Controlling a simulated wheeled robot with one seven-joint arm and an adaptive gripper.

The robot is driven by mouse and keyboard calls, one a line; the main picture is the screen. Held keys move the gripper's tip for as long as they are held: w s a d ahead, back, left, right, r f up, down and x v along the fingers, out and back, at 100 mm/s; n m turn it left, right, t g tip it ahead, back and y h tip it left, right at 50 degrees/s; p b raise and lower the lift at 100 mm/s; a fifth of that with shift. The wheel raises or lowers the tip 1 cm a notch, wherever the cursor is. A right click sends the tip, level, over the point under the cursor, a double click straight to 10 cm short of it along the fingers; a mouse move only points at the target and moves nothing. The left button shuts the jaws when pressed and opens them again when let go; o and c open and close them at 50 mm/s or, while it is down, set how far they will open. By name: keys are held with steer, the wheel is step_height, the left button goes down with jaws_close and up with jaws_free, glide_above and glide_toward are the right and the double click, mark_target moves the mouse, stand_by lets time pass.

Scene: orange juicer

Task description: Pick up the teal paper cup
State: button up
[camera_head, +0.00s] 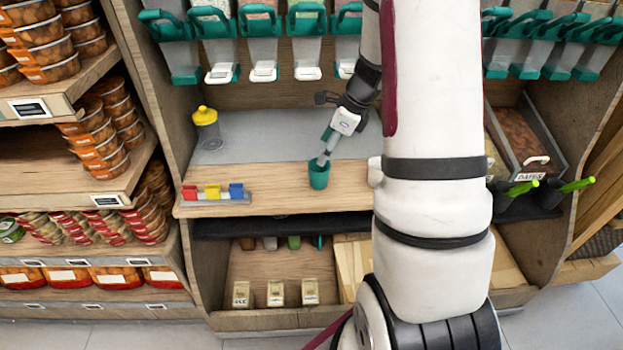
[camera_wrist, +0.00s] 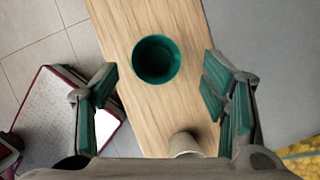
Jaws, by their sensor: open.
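The teal paper cup (camera_head: 319,177) stands upright near the front edge of the wooden shelf (camera_head: 275,180) in the head view. In the wrist view the cup (camera_wrist: 156,60) is seen from above with its mouth open, in the gap ahead of my fingers. In the wrist view my gripper (camera_wrist: 160,75) is open, with one finger on each side of the cup and a gap on both sides. Whether a finger touches the cup cannot be told from the head view.
A beige cup-like object (camera_wrist: 185,145) stands on the shelf close to my gripper, partly hidden by it. A red, yellow and blue block rack (camera_head: 214,194) and a yellow-lidded jar (camera_head: 206,128) are on the left. Dispensers (camera_head: 263,45) hang above. My arm hides the shelf's right part.

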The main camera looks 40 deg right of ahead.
mark_target(314, 174)
steer(key=b+x, duration=0.1)
steer(key=x, duration=0.4)
steer(key=shift+f, duration=0.15)
steer(key=x, duration=0.3)
steer(key=b+x, duration=0.1)
steer(key=x, duration=0.1)
steer(key=shift+s+f, duration=0.15)
steer(key=shift+s, duration=0.2)
steer(key=c, duration=0.8)
